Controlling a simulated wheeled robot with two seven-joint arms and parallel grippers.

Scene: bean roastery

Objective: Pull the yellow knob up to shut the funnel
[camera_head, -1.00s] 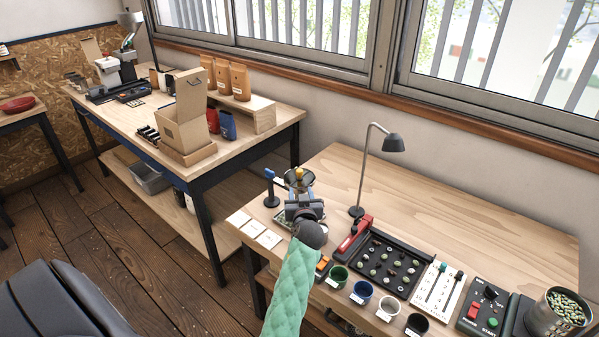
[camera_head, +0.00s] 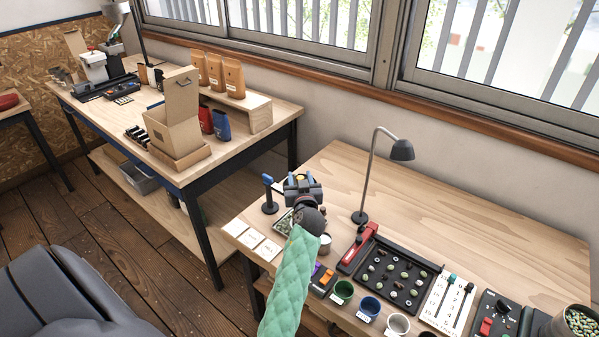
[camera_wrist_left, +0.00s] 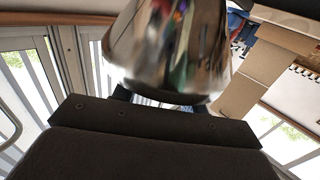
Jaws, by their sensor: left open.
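My left gripper (camera_head: 303,186) is over the left end of the near table, its arm in a green sleeve. It is open. A small bit of yellow, likely the yellow knob (camera_head: 300,177), shows at its far end; whether it lies between the fingers I cannot tell. In the left wrist view a shiny metal funnel (camera_wrist_left: 170,45) fills the upper middle, just past the dark gripper body, with the fingertips partly hidden beneath it. The funnel is mostly hidden behind the gripper in the head view. My right gripper is not in view.
A blue-topped stand (camera_head: 268,190) is just left of the gripper. White cards (camera_head: 250,238) lie at the table's left edge. A desk lamp (camera_head: 402,150) and a bean tray (camera_head: 373,298) stand to the right. The table's back is clear.

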